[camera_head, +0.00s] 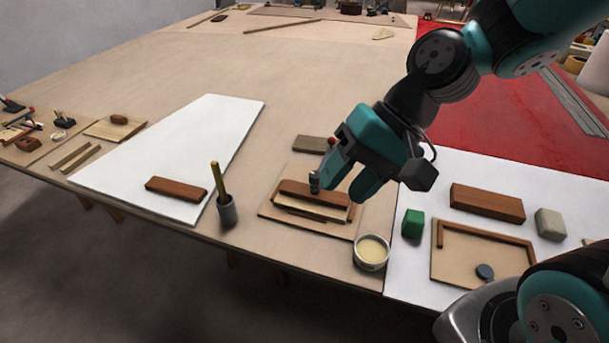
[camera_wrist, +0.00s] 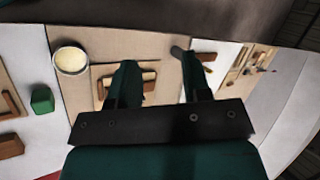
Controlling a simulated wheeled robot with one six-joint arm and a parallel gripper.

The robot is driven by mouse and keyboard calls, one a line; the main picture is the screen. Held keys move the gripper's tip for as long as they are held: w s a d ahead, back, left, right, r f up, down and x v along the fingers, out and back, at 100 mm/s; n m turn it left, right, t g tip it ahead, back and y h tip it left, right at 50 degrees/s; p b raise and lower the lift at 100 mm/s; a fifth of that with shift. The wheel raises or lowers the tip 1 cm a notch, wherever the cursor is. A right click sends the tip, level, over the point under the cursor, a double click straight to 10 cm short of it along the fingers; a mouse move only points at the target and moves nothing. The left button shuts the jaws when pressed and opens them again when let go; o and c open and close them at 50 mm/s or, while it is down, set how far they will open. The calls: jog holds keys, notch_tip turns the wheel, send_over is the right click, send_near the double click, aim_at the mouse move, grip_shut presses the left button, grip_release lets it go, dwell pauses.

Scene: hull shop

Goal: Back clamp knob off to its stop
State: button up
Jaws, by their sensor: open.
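A grey clamp knob (camera_head: 314,183) stands upright at the brown wooden bar (camera_head: 297,193) of a small jig on a tan board (camera_head: 283,216), in the middle of the bench's near side. My gripper (camera_head: 346,184) is open and points down at the right part of this jig. One finger is close beside the knob; I cannot tell whether it touches. In the wrist view my gripper (camera_wrist: 157,68) shows two spread fingers, the left one in front of the jig. The knob cannot be made out there, and its thread and stop are not visible.
A green block (camera_head: 412,224) and another tray with a dark disc (camera_head: 439,268) lie right. The white panel (camera_head: 170,150) is mostly clear.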

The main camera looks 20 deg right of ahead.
jog(key=w+d+f+m+t+y+b, duration=0.1)
jog(key=w+d+f+m+t+y, duration=0.3)
jog(key=w+d+f+m, duration=0.7)
jog(key=m+t+h, duration=0.1)
jog(key=m+t, duration=0.4)
jog(key=m, duration=0.9)
send_near(317, 174)
jog(key=x, duration=1)
jog(key=shift+w+a+f, duration=0.1)
jog(key=shift+a, duration=0.15)
jog(key=c, duration=0.7)
jog(key=shift+o, duration=0.3)
